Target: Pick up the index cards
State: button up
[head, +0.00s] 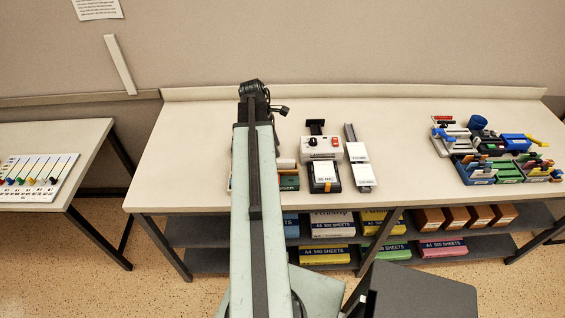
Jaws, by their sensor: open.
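My arm stretches from the bottom of the head view to the back of the long table (200,145). My gripper (277,108) is a small dark shape at the arm's far end, above the table and left of the grey device; it is open. I cannot tell for sure which thing is the index cards. White labelled blocks (357,152) lie on a narrow grey strip right of my arm. A black box with a white label (325,177) stands left of them. My arm partly hides a green and red box (288,180).
Coloured organisers (508,170) and tools fill the table's right side. The shelf below holds paper packs (331,228) and brown boxes (450,217). The table's left part and middle right are clear.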

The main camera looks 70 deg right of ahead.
aim_at(280, 160)
jog(key=shift+a+b+x, duration=0.15)
jog(key=shift+b+x, duration=1.9)
jog(key=shift+a+b+x, duration=0.1)
jog(key=shift+b+x, duration=1.9)
jog(key=shift+x, duration=0.05)
jog(key=shift+r, duration=0.15)
